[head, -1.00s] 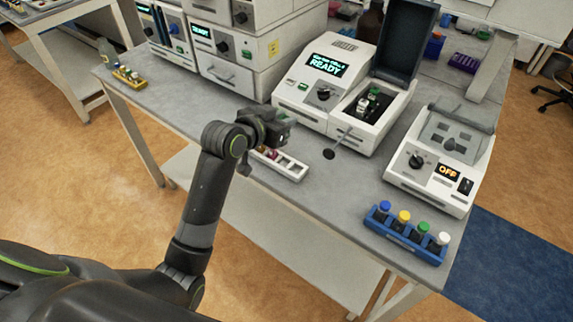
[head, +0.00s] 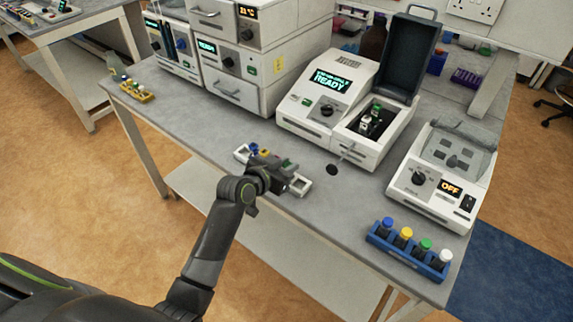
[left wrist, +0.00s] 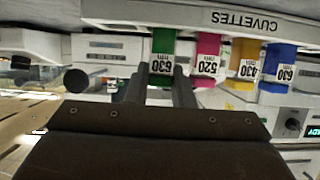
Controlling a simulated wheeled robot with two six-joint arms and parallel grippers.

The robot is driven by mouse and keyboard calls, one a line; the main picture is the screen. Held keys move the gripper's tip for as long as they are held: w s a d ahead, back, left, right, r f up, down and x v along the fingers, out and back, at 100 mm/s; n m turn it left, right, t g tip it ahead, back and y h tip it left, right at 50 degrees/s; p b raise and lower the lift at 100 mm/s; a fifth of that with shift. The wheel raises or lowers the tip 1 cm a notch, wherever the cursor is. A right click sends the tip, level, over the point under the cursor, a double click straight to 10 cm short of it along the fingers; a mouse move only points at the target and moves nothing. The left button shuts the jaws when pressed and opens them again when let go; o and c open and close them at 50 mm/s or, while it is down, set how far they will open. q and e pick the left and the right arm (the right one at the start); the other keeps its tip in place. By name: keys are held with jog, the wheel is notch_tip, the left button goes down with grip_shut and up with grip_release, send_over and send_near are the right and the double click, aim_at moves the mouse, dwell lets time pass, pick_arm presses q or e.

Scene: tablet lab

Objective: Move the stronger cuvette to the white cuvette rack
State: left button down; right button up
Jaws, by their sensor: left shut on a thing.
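The white cuvette rack (head: 303,186) lies on the bench in front of the spectrophotometer, partly hidden by my left gripper (head: 284,170). In the left wrist view the rack (left wrist: 180,17) appears upside down, marked CUVETTES. My left gripper (left wrist: 160,88) is shut on a green cuvette (left wrist: 161,46) at the rack, in line with the others. I cannot tell how deep it sits. Beside it stand a pink cuvette (left wrist: 208,48), a yellow cuvette (left wrist: 244,52) and a blue cuvette (left wrist: 279,58). My right gripper is not in view.
The spectrophotometer (head: 309,108) reads READY; its lid (head: 389,55) is open and green and white items (head: 370,117) show in its well. A device reading OFF (head: 430,190) stands right. A blue rack (head: 406,246) of capped vials is near the front edge.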

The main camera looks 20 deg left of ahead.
pick_arm(q)
jog(key=shift+f, duration=0.2)
jog(key=c, duration=1.5)
grip_release()
jog(key=shift+c, duration=0.2)
jog(key=shift+r, duration=0.1)
jog(key=shift+r, duration=0.2)
jog(key=shift+s+a, duration=0.1)
jog(key=shift+s, duration=0.1)
jog(key=b+v, duration=0.1)
jog(key=v, duration=1)
jog(key=shift+s, duration=0.25)
jog(key=shift+a+r, duration=0.1)
jog(key=shift+r, duration=0.05)
